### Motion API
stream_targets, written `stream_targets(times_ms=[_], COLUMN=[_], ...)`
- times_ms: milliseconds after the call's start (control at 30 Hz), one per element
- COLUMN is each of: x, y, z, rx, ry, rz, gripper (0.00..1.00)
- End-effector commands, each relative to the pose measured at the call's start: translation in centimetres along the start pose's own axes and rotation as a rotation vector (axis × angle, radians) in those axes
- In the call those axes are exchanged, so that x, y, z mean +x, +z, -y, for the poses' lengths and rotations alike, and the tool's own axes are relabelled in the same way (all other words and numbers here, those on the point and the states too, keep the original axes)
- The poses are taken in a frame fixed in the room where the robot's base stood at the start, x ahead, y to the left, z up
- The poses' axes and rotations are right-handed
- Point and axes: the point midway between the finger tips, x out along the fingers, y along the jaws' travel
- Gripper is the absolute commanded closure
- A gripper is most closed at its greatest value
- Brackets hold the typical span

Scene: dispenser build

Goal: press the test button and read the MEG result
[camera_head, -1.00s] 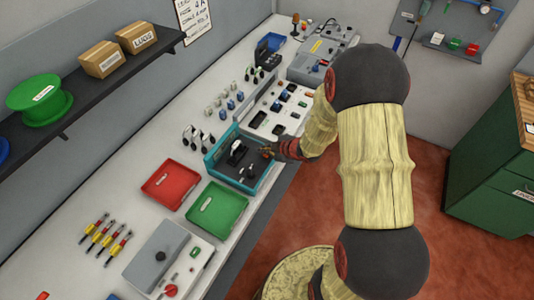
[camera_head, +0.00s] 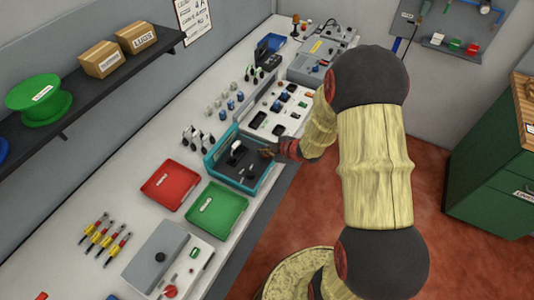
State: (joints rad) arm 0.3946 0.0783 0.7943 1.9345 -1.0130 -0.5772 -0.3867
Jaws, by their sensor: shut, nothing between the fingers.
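My gripper (camera_head: 266,153) is shut and empty, over the right rim of a teal-edged tray (camera_head: 265,186) that holds black parts. No test button or MEG readout can be made out at this size. A grey unit (camera_head: 158,257) with a black knob stands at the near end of the bench, with a pale panel bearing a red knob (camera_head: 170,291) and a small green-framed piece (camera_head: 195,253). Another grey unit (camera_head: 312,68) stands at the far end. I cannot tell which one carries the test button.
A red tray (camera_head: 169,186) and a green tray (camera_head: 217,208) lie near the teal tray. Several yellow-and-red tools (camera_head: 105,236) lie at the near left. A dark shelf (camera_head: 110,80) overhangs the left side. Open floor lies right of the bench.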

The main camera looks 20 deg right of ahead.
Motion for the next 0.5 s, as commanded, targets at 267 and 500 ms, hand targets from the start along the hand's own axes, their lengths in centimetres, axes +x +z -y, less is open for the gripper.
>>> stream_targets(times_ms=[267,500], x=[-1.06,-1.06], y=[-0.76,-0.75], z=[-0.75,-0.74], rx=[0.0,0.0], ry=[0.0,0.0], rz=[0.0,0.0], gripper=[1.0,1.0])
